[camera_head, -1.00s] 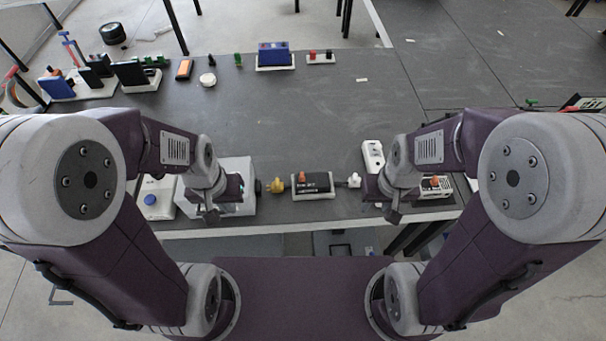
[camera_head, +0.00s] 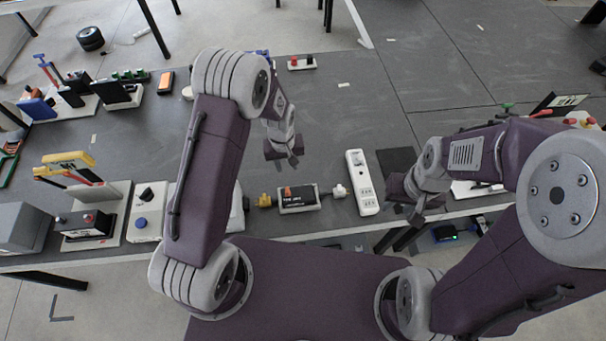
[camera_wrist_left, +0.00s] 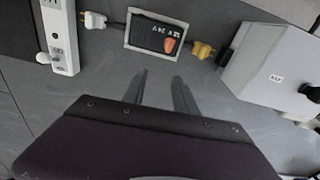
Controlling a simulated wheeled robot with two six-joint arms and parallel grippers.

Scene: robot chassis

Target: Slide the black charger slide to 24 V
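The black charger (camera_head: 308,203) sits in a pale frame near the table's front edge, with a small orange slide (camera_head: 287,191) towards its left side. In the left wrist view the charger (camera_wrist_left: 150,37) is near the top, with the orange slide (camera_wrist_left: 170,45) at its right side. Its white markings are too small to read. My left gripper (camera_head: 284,160) is above the table just beyond the charger; its two fingers (camera_wrist_left: 161,88) are apart, empty and clear of the charger. My right gripper (camera_head: 418,212) is to the right, near the front edge; its opening is unclear.
A yellow plug (camera_head: 264,200) and a white plug (camera_head: 339,191) flank the charger. A white power strip (camera_head: 361,181) stands to its right. A white box (camera_wrist_left: 270,72) is close by in the left wrist view. The table beyond is mostly bare.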

